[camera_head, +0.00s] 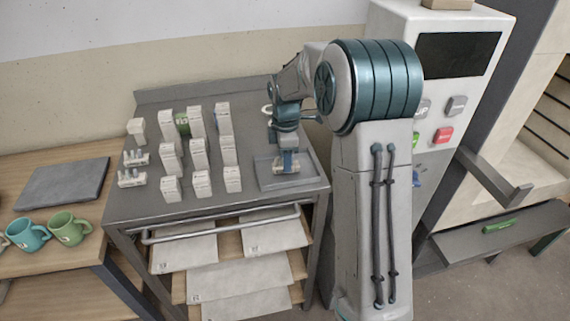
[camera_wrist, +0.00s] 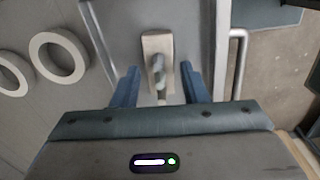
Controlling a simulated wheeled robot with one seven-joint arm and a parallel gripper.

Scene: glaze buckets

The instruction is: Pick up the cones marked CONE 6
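My gripper (camera_head: 287,162) points down over a shallow grey tray (camera_head: 266,183) at the right of the metal table. In the wrist view the two blue fingers (camera_wrist: 158,80) are apart, one on each side of a small beige block (camera_wrist: 157,45) with a grey upright piece on it. I see no finger touching it. Two small pale stands with several upright grey-blue pieces, which look like cones, stand at the table's left: one behind (camera_head: 136,158) and one in front (camera_head: 131,178). No CONE 6 marking is readable.
Several white boxes (camera_head: 200,153) stand in rows mid-table, with a green item (camera_head: 183,124) among the rear ones. Pale rings (camera_wrist: 59,57) lie near the tray. A teal mug (camera_head: 28,235), a green mug (camera_head: 68,228) and a dark slab (camera_head: 64,184) are on the wooden table.

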